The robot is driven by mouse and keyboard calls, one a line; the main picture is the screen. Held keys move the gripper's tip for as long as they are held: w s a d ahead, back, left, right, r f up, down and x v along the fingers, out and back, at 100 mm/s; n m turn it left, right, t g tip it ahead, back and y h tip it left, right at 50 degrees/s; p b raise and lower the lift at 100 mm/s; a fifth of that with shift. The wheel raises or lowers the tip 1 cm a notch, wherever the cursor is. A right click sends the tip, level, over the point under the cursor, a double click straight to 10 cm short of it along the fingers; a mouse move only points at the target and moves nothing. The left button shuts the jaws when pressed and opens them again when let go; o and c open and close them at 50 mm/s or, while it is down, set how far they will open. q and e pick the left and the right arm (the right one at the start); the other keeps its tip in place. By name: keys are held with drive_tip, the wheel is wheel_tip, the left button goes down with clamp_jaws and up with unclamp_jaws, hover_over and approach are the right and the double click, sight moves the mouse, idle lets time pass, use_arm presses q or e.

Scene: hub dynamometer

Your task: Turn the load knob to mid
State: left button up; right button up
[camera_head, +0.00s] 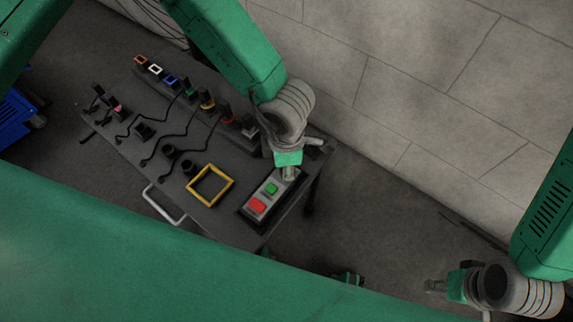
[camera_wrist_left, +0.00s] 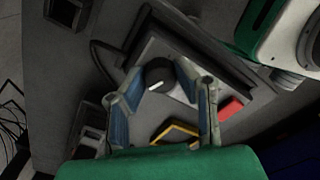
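The load knob (camera_wrist_left: 158,75) is round and black with a white pointer line, and it shows in the left wrist view. My left gripper (camera_wrist_left: 160,72) has one finger on each side of it, with the fingertips very near its rim. I cannot tell whether they touch it. In the head view my left gripper (camera_head: 289,172) is over the upper end of the grey control box, and it hides the knob there. The box carries a green button (camera_head: 271,188) and a red button (camera_head: 257,206). My right gripper (camera_head: 452,302) is open and empty at the lower right, away from the bench.
A yellow square frame (camera_head: 195,199) lies beside the control box. Dark plugs, cables and a row of coloured connectors (camera_head: 171,80) fill the bench's left and back. A light handle (camera_head: 163,206) sticks out at its front edge. A tiled wall stands behind.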

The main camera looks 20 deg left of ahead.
use_arm(q)
clamp_jaws()
drive_tip(key=m+p, duration=0.2)
drive_tip(key=p, duration=0.2)
drive_tip(key=m+p, duration=0.3)
drive_tip(key=p, duration=0.1)
drive_tip(key=shift+a+r, duration=0.1)
drive_tip(key=shift+r, duration=0.1)
drive_tip(key=shift+m+p, duration=0.9)
drive_tip(key=shift+m, duration=0.2)
drive_tip(key=shift+f+m+p, duration=0.1)
drive_tip(key=shift+m+p, duration=0.45)
drive_tip(key=shift+m, duration=0.45)
drive_tip(key=m+p, duration=0.1)
drive_tip(key=m, duration=0.1)
drive_tip(key=shift+m, duration=0.3)
drive_tip(key=m, duration=0.2)
drive_tip(key=shift+f+m+p, duration=0.1)
drive_tip(key=shift+m+p, duration=0.2)
drive_tip(key=shift+m, duration=1.7)
